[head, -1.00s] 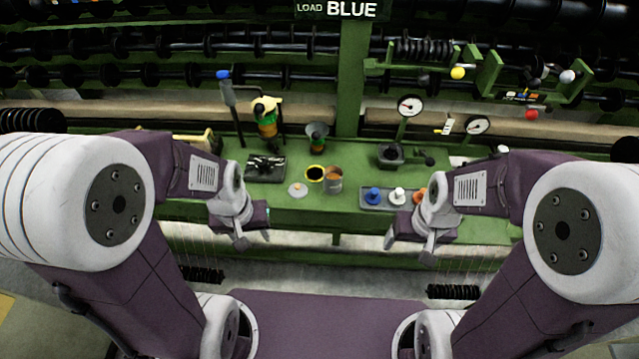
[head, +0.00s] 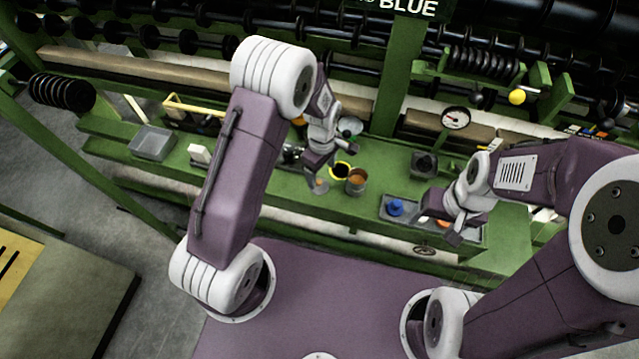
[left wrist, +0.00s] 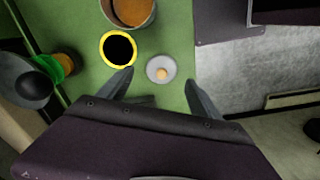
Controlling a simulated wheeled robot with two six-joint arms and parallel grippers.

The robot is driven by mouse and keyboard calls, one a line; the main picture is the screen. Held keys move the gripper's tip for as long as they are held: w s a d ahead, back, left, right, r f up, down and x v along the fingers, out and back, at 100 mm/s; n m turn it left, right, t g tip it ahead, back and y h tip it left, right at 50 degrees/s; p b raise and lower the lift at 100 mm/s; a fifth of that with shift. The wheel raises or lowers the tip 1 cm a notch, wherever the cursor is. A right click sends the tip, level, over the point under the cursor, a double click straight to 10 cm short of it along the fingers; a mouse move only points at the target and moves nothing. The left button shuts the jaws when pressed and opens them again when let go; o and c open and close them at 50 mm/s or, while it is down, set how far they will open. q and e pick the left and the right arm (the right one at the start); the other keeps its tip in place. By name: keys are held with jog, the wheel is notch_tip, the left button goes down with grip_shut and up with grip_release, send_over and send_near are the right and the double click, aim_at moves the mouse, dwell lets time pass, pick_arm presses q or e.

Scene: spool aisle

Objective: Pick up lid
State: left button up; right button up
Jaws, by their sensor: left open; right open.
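The lid is a small pale grey disc with a light tan knob (left wrist: 161,70), lying flat on the green bench. In the head view the lid (head: 319,187) is partly hidden by my left gripper (head: 316,172). In the left wrist view my left gripper (left wrist: 158,80) is open, with its fingertips on either side of the lid; I cannot tell the height between them. My right gripper (head: 440,230) is open near the tray at the bench's front right, away from the lid.
Close to the lid stand a yellow-rimmed black pot (head: 341,171) and a tin with orange-brown contents (head: 357,183). A tray (head: 388,212) holding a blue piece (head: 395,207) lies to the right. A grey bin (head: 152,143) and a white block (head: 199,154) sit left.

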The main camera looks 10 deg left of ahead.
aim_at(319, 182)
pick_arm(q)
jog(key=shift+w+f, duration=0.3)
jog(key=shift+f, duration=0.1)
jog(key=f, duration=0.3)
jog(key=s+a+f, duration=0.1)
jog(key=shift+f, duration=0.4)
jog(key=shift+w+d+f, duration=0.1)
jog(key=shift+w+f, duration=0.05)
jog(key=shift+w, duration=0.05)
jog(key=shift+s, duration=0.2)
jog(key=c, duration=1.5)
